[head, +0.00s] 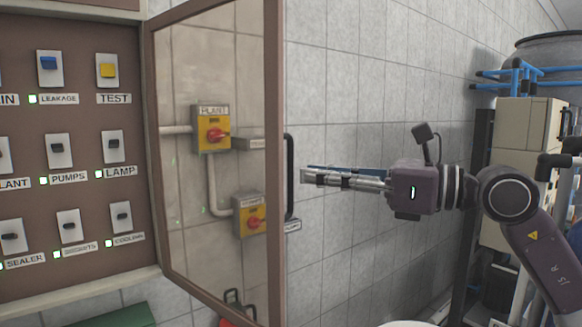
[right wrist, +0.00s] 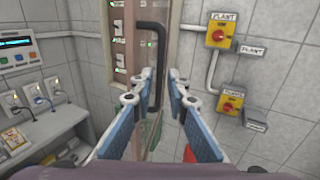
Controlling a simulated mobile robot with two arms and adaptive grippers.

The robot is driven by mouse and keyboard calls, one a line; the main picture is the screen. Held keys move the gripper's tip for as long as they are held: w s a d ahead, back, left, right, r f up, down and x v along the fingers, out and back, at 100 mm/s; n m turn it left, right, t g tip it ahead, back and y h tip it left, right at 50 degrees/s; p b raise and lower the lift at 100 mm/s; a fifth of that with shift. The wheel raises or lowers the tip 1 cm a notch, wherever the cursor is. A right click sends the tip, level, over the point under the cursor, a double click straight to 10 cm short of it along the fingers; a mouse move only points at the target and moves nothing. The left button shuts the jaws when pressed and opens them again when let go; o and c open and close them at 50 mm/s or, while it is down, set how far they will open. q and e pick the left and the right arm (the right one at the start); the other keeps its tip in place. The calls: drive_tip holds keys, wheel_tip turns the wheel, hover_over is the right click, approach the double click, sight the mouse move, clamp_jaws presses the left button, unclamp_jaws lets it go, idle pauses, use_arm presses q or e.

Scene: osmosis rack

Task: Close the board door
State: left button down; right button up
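The board door (head: 273,150), a brown frame with a clear pane, stands open, swung out from the switch board (head: 75,185). Its black bar handle (head: 289,178) is on the outer side near the free edge. My right gripper (head: 303,178) points left at the handle, with its tips just right of it. In the right wrist view the gripper (right wrist: 155,88) is open, with two blue-padded fingers apart. The handle (right wrist: 152,60) shows upright between the fingertips; I cannot tell whether it touches them. My left gripper is not in view.
Plant and pumps switch boxes (head: 211,130) are on the tiled wall, seen through the pane. In the right wrist view, a shelf (right wrist: 50,130) with devices is at left. Blue pipes (head: 520,75) and a tank stand at the right.

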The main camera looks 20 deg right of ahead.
sight(290, 208)
drive_tip(key=p+x, duration=0.2)
drive_tip(key=x, duration=0.3)
drive_tip(key=shift+w+a+r, duration=0.1)
drive_tip(key=shift+w+a, duration=0.05)
drive_tip(key=shift+a, duration=0.05)
clamp_jaws()
